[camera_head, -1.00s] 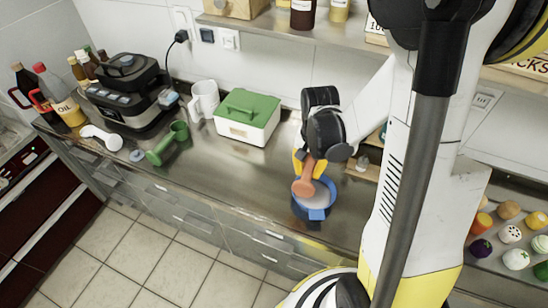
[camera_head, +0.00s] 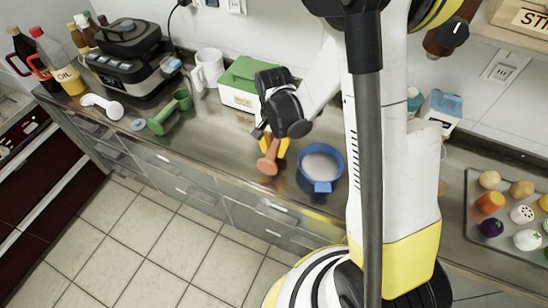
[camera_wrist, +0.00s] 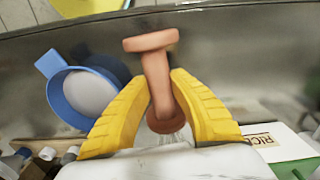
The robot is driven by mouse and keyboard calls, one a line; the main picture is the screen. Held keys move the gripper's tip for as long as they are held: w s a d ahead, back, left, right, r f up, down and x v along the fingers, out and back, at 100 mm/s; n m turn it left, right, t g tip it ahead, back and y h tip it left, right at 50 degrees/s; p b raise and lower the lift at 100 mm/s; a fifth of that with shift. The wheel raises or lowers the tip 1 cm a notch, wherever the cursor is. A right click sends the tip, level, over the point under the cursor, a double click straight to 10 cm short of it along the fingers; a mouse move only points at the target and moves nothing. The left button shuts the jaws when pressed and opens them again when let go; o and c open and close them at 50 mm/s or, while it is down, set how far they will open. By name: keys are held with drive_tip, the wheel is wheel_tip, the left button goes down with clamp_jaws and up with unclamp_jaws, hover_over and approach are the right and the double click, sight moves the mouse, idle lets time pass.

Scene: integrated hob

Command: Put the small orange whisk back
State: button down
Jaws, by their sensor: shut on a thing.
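The small orange whisk (camera_head: 267,165) looks like a short handle with a flat round end. My gripper (camera_head: 277,146) is shut on it and holds it over the counter, just left of a blue pot (camera_head: 325,186). In the wrist view the orange whisk (camera_wrist: 157,75) stands between the yellow fingers of my gripper (camera_wrist: 160,98), its flat end pointing away. The blue pot (camera_wrist: 61,85) shows to the left there, with pale contents. Whether the whisk touches the counter is not clear.
A green-lidded white box (camera_head: 238,97) stands behind my gripper. A green tool (camera_head: 172,110) and a white tool (camera_head: 105,106) lie further left, near a white mug (camera_head: 209,66) and a black appliance (camera_head: 128,60). The counter (camera_head: 215,140) between them and my gripper is clear.

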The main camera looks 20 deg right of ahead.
wheel_tip(320, 180, down, 4)
drive_tip(key=shift+r+b, duration=0.15)
drive_tip(key=shift+b, duration=0.85)
drive_tip(key=shift+r, duration=0.1)
drive_tip(key=c, duration=1.3)
unclamp_jaws()
drive_tip(key=shift+o, duration=0.2)
drive_tip(key=shift+f, duration=0.2)
drive_tip(key=r+p, duration=0.1)
drive_tip(key=r, duration=0.2)
drive_tip(key=r+p, duration=0.2)
drive_tip(key=r, duration=0.2)
drive_tip(key=r+p, duration=0.2)
drive_tip(key=r, duration=0.2)
drive_tip(key=shift+s+d+r, duration=0.1)
drive_tip(key=shift+d, duration=0.15)
drive_tip(key=s+r+n+t, duration=0.3)
drive_tip(key=s+r, duration=0.3)
drive_tip(key=r, duration=0.3)
drive_tip(key=s+r+n+t, duration=0.4)
drive_tip(key=s+r+n, duration=0.1)
drive_tip(key=r, duration=0.4)
drive_tip(key=shift+s+a+r, duration=0.2)
drive_tip(key=shift+s+r, duration=0.15)
